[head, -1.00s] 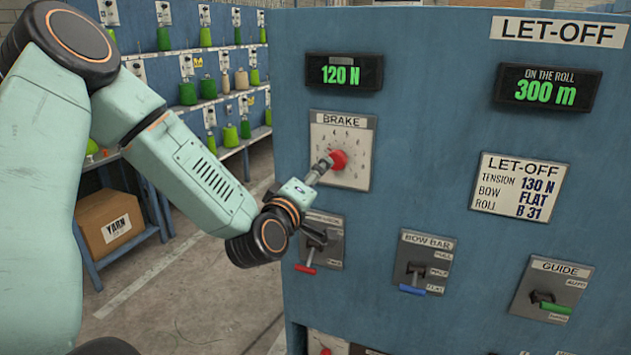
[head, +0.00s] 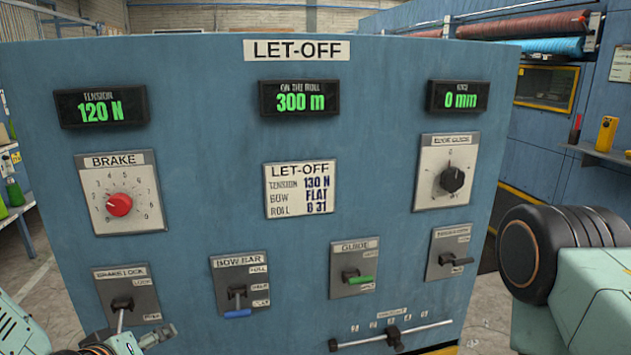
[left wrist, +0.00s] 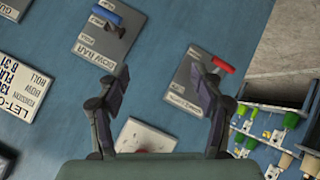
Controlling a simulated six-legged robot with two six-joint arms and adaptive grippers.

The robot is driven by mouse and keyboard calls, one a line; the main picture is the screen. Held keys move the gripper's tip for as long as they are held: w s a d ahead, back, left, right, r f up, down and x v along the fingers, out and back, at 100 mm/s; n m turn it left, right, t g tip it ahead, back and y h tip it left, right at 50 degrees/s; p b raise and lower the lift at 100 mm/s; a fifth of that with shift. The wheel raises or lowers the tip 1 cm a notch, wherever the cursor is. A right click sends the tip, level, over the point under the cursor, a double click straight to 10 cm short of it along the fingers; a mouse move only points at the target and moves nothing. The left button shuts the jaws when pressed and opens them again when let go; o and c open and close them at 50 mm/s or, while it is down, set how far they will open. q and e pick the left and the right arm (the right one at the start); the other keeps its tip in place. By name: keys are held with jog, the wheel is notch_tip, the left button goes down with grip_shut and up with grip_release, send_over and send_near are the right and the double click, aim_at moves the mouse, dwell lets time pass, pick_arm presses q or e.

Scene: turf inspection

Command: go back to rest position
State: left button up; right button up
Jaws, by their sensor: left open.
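My left gripper (head: 135,342) is at the lower left of the head view, in front of the panel below the brake lock. In the left wrist view its fingers (left wrist: 160,100) stand wide apart with nothing between them. The brake dial (head: 120,204) with its red knob is above it, apart from it. The brake lock lever (head: 121,303) is partly hidden in the head view by the gripper; its red handle (left wrist: 223,65) shows in the left wrist view. Part of my right arm shows at the right, but its gripper is out of frame.
The blue LET-OFF panel (head: 220,130) fills the middle. Its tension display (head: 101,107) reads 120 N; the card (head: 299,190) lists 130 N. The bow bar lever (head: 237,300), guide lever (head: 357,275) and edge guide knob (head: 452,179) are also on it.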

pick_arm(q)
jog(key=s+d+f+m+g+b, duration=0.2)
jog(key=s+f+g, duration=0.3)
jog(key=s+f, duration=0.8)
jog(key=s+d+f+m+g+b, duration=0.3)
jog(key=s+f, duration=0.9)
jog(key=s, duration=0.5)
jog(key=d+m+g, duration=0.1)
jog(key=g, duration=0.1)
jog(key=shift+s+d+f+m+g, duration=0.25)
jog(key=shift+d+f+m+g, duration=0.05)
jog(key=shift+f+m+g, duration=0.1)
